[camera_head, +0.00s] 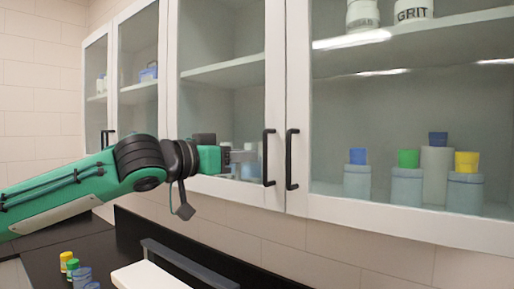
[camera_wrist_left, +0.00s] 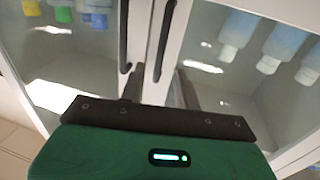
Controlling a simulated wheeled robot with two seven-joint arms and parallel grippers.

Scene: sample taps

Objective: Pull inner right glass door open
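The glass doors are shut. The door on the right (camera_head: 408,215) has a black vertical handle (camera_head: 291,159), and the neighbouring door (camera_head: 226,192) has its own black handle (camera_head: 268,157) just left of it. My left gripper (camera_head: 246,157) is in front of the neighbouring door, left of both handles in the head view. In the left wrist view, which is upside down, the two handles (camera_wrist_left: 123,38) (camera_wrist_left: 163,42) stand beyond the gripper (camera_wrist_left: 160,92). Its fingers look apart and empty, with no clear contact on a handle. My right gripper is not in view.
Behind the right glass stand several bottles with blue, green and yellow caps (camera_head: 408,158). More glass doors (camera_head: 138,60) are at the left. Below lie a dark counter (camera_head: 40,262), a white board (camera_head: 155,276) and small capped bottles (camera_head: 72,266). The space before the right door is clear.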

